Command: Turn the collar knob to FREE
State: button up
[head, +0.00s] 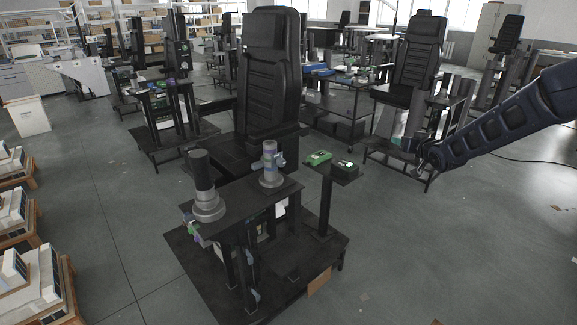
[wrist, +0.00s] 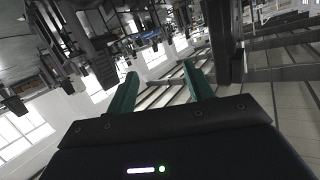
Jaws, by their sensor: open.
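Two short lift columns stand on the dark bench in the head view. One is a black column on a wide grey round base (head: 207,205). My gripper (head: 421,160) is at the right, well apart from both columns. In the wrist view its two green fingers (wrist: 160,70) are spread with nothing between them. Neither column can be made out in the wrist view.
A black seat (head: 268,85) stands behind the columns. A small side stand (head: 334,172) right of them carries green boxes (head: 319,157). Another black seat (head: 415,60) on a frame is behind my gripper. The floor (head: 430,250) at the front right is mostly clear.

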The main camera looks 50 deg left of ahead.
jog(key=s+a+f+n+g+y, duration=0.3)
jog(key=s+a+f, duration=0.3)
jog(key=s+a, duration=0.55)
jog(key=n+g+y, duration=0.2)
jog(key=n+g, duration=0.1)
jog(key=g, duration=0.1)
send_near(283, 163)
jog(key=a, duration=0.9)
jog(key=shift+w+f, duration=0.15)
jog(key=shift+w, duration=0.05)
jog(key=shift+c, duration=0.2)
jog(key=c, duration=0.9)
